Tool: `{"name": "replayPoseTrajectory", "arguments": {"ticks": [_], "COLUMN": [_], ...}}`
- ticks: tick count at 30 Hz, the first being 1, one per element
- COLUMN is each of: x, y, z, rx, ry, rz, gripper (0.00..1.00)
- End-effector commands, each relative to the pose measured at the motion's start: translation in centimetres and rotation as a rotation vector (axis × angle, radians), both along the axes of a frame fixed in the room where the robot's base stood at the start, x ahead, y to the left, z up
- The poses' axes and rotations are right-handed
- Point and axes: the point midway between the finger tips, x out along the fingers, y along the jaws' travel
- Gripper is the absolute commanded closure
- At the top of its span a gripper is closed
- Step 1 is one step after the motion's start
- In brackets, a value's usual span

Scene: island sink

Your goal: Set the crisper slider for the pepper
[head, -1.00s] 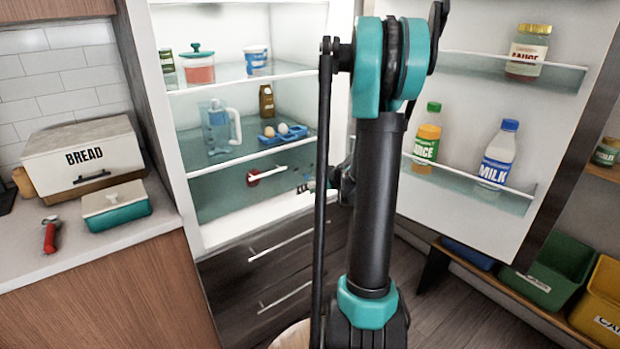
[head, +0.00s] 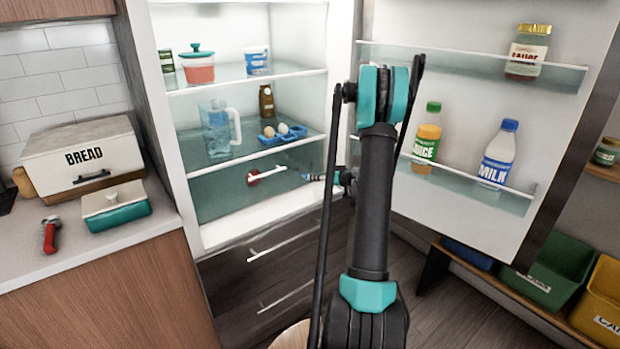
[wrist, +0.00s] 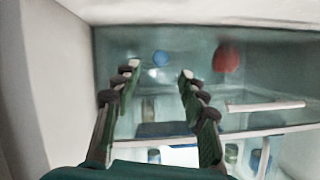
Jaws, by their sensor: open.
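The crisper (head: 220,197) is a clear-fronted drawer under the lowest fridge shelf, with a white bar handle (head: 268,175). A red object (head: 253,178), apparently the pepper, shows by the handle. In the wrist view the crisper front (wrist: 190,85) faces me, with the handle (wrist: 265,106) at right and the red object (wrist: 228,57) above it. A small round blue spot (wrist: 161,58) shows beyond and between my fingertips; I cannot tell if it is the slider. My gripper (wrist: 160,70) is open and empty, near the crisper's right side in the head view (head: 308,177).
The open fridge door (head: 480,115) stands at right, holding juice (head: 427,135), milk (head: 498,155) and sauce (head: 527,50). A jug (head: 215,130) and egg tray (head: 284,138) sit on the shelf above the crisper. Dark drawers (head: 225,275) lie below.

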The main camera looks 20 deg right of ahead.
Motion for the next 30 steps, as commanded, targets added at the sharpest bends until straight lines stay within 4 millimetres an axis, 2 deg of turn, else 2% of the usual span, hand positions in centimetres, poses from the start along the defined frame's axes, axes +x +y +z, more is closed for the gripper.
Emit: {"name": "replayPoseTrajectory", "arguments": {"ticks": [3,9,22,23,30], "x": [1.9,4.1,4.9,4.9,4.9], "y": [1.0,2.0,2.4,2.4,2.4], "z": [-0.8,-1.8,-2.2,-2.2,-2.2], "rx": [0.001,0.000,0.001,0.001,0.001], "ry": [0.000,0.000,0.000,0.000,0.000], "rz": [0.002,0.001,0.000,0.000,0.000], "gripper": [0.57,0.57,0.57,0.59,0.88]}}
